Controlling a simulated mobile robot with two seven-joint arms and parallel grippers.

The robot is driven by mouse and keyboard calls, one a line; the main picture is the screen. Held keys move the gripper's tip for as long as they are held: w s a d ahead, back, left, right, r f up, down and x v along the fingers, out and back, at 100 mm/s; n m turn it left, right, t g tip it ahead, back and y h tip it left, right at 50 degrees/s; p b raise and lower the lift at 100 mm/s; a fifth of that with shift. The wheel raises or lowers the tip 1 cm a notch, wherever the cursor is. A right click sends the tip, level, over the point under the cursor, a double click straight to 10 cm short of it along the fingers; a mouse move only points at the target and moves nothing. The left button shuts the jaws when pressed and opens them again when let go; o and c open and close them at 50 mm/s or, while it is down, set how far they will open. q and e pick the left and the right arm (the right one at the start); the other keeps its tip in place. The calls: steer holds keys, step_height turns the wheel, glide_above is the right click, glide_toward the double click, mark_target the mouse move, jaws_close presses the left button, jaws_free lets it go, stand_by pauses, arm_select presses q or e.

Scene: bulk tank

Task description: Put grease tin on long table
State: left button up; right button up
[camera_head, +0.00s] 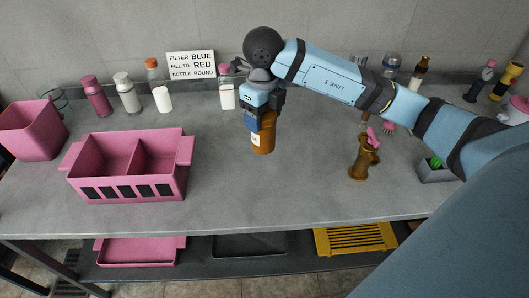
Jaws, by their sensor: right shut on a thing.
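My right gripper (264,103) reaches in from the right and points down. It is shut on an orange-brown cylinder (264,143) with a pale label, held upright above or on the grey long table (265,190); I cannot tell whether its base touches. The gripper hides its top. Whether this cylinder is the grease tin does not show clearly. My left gripper is not in view.
A pink two-compartment caddy (128,188) and a pink bin (34,130) stand at the left. Several bottles line the back by a sign (191,65). A brass fitting (362,160) stands to the right. The front middle is clear. A lower shelf holds trays.

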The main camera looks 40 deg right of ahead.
mark_target(264, 139)
step_height(264, 139, down, 7)
steer(key=shift+f, duration=0.2)
step_height(264, 139, down, 5)
steer(key=shift+r, duration=0.1)
steer(key=shift+b, duration=0.3)
steer(key=shift+f, duration=0.25)
steer(key=o, duration=1.3)
steer(key=shift+r, duration=0.1)
steer(key=shift+r, duration=0.1)
